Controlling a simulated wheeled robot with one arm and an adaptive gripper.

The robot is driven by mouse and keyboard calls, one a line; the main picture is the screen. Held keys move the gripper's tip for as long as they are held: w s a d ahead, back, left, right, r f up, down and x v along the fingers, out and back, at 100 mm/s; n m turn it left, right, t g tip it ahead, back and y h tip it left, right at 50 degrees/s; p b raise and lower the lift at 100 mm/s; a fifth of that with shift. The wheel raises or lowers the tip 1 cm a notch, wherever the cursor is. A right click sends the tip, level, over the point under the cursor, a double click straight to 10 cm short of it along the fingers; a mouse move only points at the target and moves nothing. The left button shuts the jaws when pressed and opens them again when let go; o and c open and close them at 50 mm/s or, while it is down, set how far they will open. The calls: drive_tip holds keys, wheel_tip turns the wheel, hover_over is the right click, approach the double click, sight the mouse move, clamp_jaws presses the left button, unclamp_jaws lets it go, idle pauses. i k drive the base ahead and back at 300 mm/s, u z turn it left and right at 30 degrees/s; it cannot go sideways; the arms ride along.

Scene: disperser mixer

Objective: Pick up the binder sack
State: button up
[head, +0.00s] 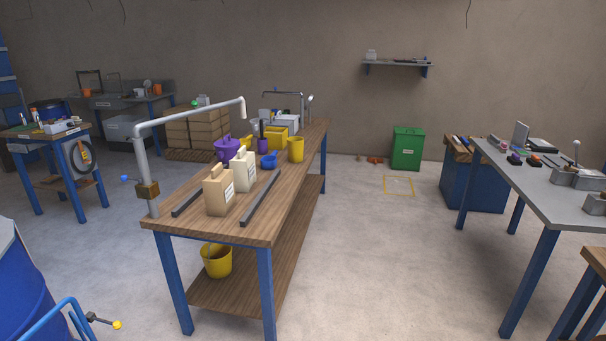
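Two sacks with white labels stand upright near the front end of the long wooden workbench (232,232) in the head view. The nearer is a tan sack (214,198), and just behind it to the right is a cream sack (238,178). Their labels are too small to read, so I cannot tell which is the binder sack. The tan sack partly hides the cream one. My gripper is not in view.
Dark bars (262,205) flank the sacks on the bench. Behind stand a purple container (222,150), a blue scoop (269,160) and a yellow bucket (296,150). A grey pipe (142,165) rises at the bench's left edge. Floor is clear right of the bench.

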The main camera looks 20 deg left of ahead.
sight(218, 188)
drive_tip(key=i, duration=2.15)
drive_tip(key=u, duration=1.95)
drive_tip(key=i, duration=1.25)
drive_tip(key=u, duration=2.9)
